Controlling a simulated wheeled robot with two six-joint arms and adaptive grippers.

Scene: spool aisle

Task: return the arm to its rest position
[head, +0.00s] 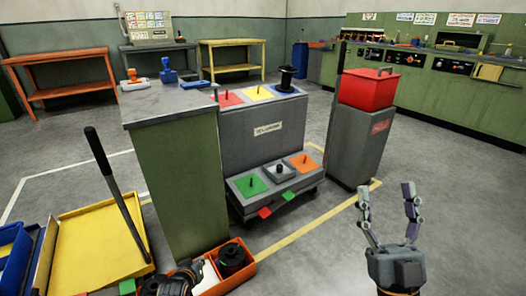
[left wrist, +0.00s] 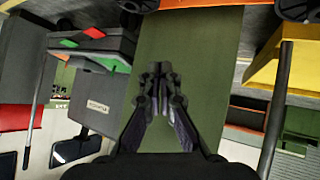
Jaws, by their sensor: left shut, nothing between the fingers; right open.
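My left gripper (left wrist: 158,70) is shut and empty in the left wrist view, its fingertips together in front of the green side of a cabinet (left wrist: 190,60). In the head view a dark part at the bottom edge, beside the orange bin, looks like this gripper (head: 182,274), partly cut off. My right gripper (head: 385,192) is at the lower right of the head view, fingers pointing up and spread wide, with nothing between them. It stands over bare floor, apart from the stands.
The green cabinet (head: 178,185) stands close in front. An orange bin (head: 246,269) with black spools is at its foot, a yellow tray (head: 90,245) to its left. A grey peg stand (head: 262,150) and a red box (head: 367,90) are beyond. The right floor is clear.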

